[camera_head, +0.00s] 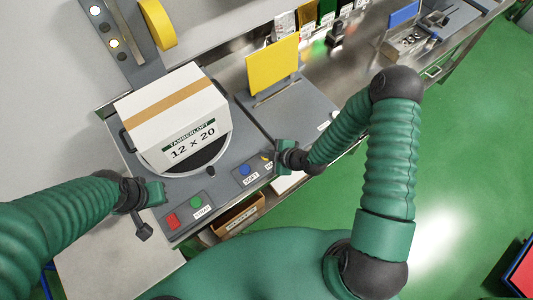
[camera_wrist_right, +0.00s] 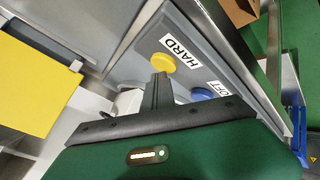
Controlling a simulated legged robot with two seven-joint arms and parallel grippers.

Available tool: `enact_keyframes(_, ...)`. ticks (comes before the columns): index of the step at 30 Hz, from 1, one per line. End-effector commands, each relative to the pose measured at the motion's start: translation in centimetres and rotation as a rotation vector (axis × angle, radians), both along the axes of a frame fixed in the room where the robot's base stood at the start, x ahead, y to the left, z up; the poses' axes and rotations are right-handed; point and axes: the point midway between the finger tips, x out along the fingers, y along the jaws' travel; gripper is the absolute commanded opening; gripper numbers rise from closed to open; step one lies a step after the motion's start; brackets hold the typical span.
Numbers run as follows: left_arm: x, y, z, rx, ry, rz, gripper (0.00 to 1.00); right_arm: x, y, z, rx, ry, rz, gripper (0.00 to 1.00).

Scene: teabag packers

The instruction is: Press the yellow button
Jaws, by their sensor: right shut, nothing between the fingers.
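The yellow button (camera_wrist_right: 163,62) is round and sits beside the HARD label (camera_wrist_right: 179,54) on a grey panel in the right wrist view. In the head view only a small yellow bit of the button (camera_head: 264,157) shows beside my right gripper. My right gripper (camera_head: 277,151) is shut and empty above the panel. In the right wrist view the shut fingertips (camera_wrist_right: 161,76) are just below the yellow button in the picture; whether they touch it I cannot tell. My left gripper (camera_head: 157,192) is at the panel's left side; its jaw state is unclear.
A blue button (camera_head: 245,169) sits beside the yellow one. A white 12 x 20 box (camera_head: 171,110) stands on a round plate behind. A yellow upright panel (camera_head: 273,65) stands behind the right gripper.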

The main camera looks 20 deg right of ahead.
Motion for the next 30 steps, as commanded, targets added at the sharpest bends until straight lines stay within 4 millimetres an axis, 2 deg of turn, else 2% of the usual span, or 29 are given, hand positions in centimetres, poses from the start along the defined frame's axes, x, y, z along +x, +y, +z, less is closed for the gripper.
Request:
enact_keyframes(5,0.0,0.0,0.1,0.000,0.000,0.000,0.00,0.0,-0.1,0.1,0.000,0.000,0.000,0.00)
enact_keyframes(15,0.0,0.0,1.4,0.000,0.000,0.000,0.00,0.1,-0.8,1.9,-0.001,0.000,0.001,0.00)
enact_keyframes(25,0.0,0.0,1.4,0.000,0.000,0.000,0.00,0.1,-0.8,1.9,0.001,0.000,0.001,0.00)
enact_keyframes(30,0.0,0.0,2.5,0.000,0.000,0.000,0.00,0.1,-0.8,3.3,0.001,0.000,0.001,0.00)
